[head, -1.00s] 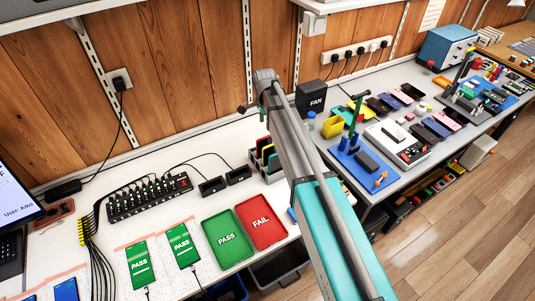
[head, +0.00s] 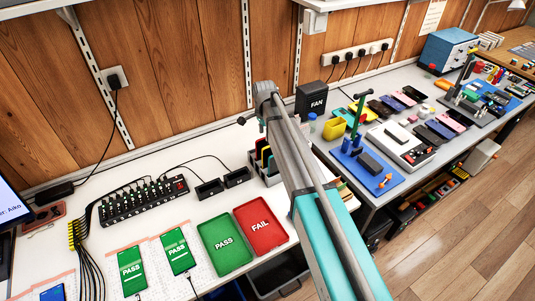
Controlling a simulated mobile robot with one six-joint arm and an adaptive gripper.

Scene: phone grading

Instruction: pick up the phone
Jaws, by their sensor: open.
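Two phones with green PASS screens lie on the white bench, one phone (head: 131,270) at the lower left and another phone (head: 178,251) just right of it. A blue-screened phone (head: 53,293) is partly cut off at the bottom left edge. I cannot tell which phone is meant. My arm rises from the bottom right to a joint above the bench. My gripper is not visible. A green PASS tray (head: 224,258) and a red FAIL tray (head: 261,239) lie side by side, right of the phones, with nothing seen in them.
A black cable hub (head: 145,203) and a yellow-ended cable bundle (head: 77,232) lie behind the phones. A rack of coloured slots (head: 264,160) stands beside my arm.

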